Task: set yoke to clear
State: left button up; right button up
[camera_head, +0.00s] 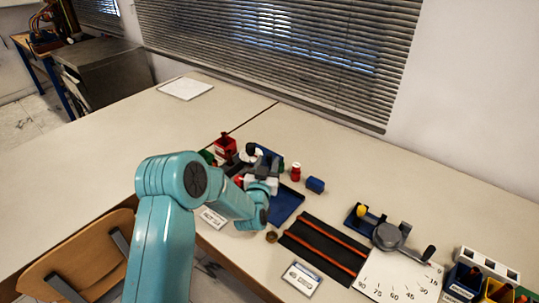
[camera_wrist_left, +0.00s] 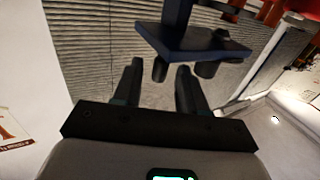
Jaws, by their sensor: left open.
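My left gripper (camera_head: 262,168) reaches over a cluster of small parts at the middle of the table. In the left wrist view its two dark fingers (camera_wrist_left: 158,78) stand apart with nothing between them. A dark blue plate (camera_wrist_left: 195,42) with a post and dark round knobs is just beyond the fingertips, apart from them as far as I can tell. I cannot tell for sure which part is the yoke; my arm and gripper hide much of the cluster. A blue tray (camera_head: 287,205) shows beside the gripper. My right gripper is not in view.
To the right are a black plate with orange rails (camera_head: 325,245), a grey dial lever (camera_head: 390,236) over a numbered scale (camera_head: 400,278), and a white bin rack (camera_head: 487,263). A red part (camera_head: 225,145) and blue block (camera_head: 315,185) stand near the cluster. The left table is mostly clear.

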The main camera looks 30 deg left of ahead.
pick_arm(q)
jog(key=x, duration=0.2)
jog(key=shift+w+a, duration=0.2)
jog(key=shift+w, duration=0.2)
grip_shut()
jog(key=shift+d, duration=0.3)
jog(key=d+b, duration=0.3)
jog(key=d, duration=0.6)
jog(key=shift+s, duration=0.4)
jog(key=shift+d, duration=0.2)
